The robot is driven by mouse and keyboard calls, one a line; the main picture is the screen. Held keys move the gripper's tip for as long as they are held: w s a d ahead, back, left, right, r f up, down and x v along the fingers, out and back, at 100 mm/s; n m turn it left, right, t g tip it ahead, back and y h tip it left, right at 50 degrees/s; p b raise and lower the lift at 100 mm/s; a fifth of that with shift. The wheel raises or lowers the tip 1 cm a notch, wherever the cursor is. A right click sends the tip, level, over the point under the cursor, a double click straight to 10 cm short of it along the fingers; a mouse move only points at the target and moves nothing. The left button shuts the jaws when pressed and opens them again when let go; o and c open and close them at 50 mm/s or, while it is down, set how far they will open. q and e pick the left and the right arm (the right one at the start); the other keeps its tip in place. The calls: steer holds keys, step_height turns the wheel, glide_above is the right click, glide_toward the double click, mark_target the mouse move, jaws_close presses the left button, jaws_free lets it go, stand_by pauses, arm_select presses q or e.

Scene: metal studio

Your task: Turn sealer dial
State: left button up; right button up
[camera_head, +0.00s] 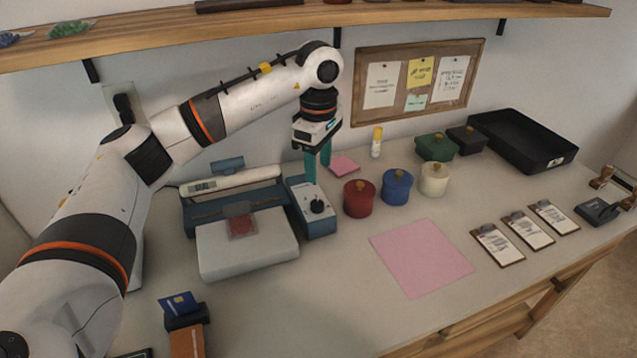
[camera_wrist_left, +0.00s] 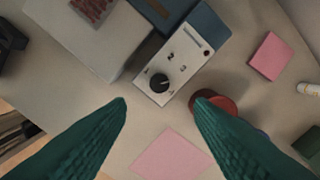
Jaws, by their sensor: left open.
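The sealer (camera_head: 245,222) stands on the left half of the counter, a blue and white machine with a flat white platform. Its dial (camera_head: 317,206) is a black round knob on the control box at its right end. In the left wrist view the dial (camera_wrist_left: 159,83) sits on a white panel, ahead of and between the fingertips. My left gripper (camera_head: 318,168) has green fingers pointing down above the back of the control box, apart from the dial. In the left wrist view its fingers (camera_wrist_left: 160,104) are spread and empty. My right gripper is not in view.
Red (camera_head: 359,197), blue (camera_head: 397,186) and cream (camera_head: 434,178) lidded pots stand right of the control box, the red one close to it. A pink sheet (camera_head: 421,257) lies in front. A black tray (camera_head: 522,140) is at the back right. A wooden shelf (camera_head: 300,22) runs overhead.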

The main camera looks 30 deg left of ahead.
arm_select(q)
steer(key=shift+r, duration=1.3)
